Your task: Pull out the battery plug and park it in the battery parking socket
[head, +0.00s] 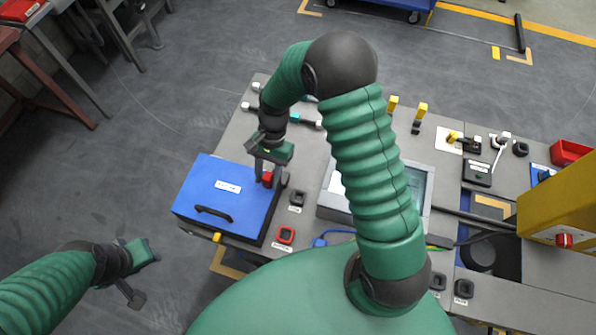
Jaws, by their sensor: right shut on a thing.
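My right gripper (270,179) reaches down to the right back edge of a blue box (232,190) with a label and a black handle. It is shut on a small red plug (267,177), which is partly hidden by the fingers. I cannot tell whether the plug is still seated. A red-rimmed socket (286,235) sits on the bench right of the box. A black socket (297,198) sits behind it. Their labels are too small to read, so I cannot tell which is the battery parking socket. My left gripper (144,276) is open and empty, left of the bench over the floor.
A grey panel with a screen (416,186) stands right of the sockets, partly behind my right arm. Yellow-topped connectors (421,111) stand at the back. A yellow housing (560,207) and a red bin (571,152) are at the right.

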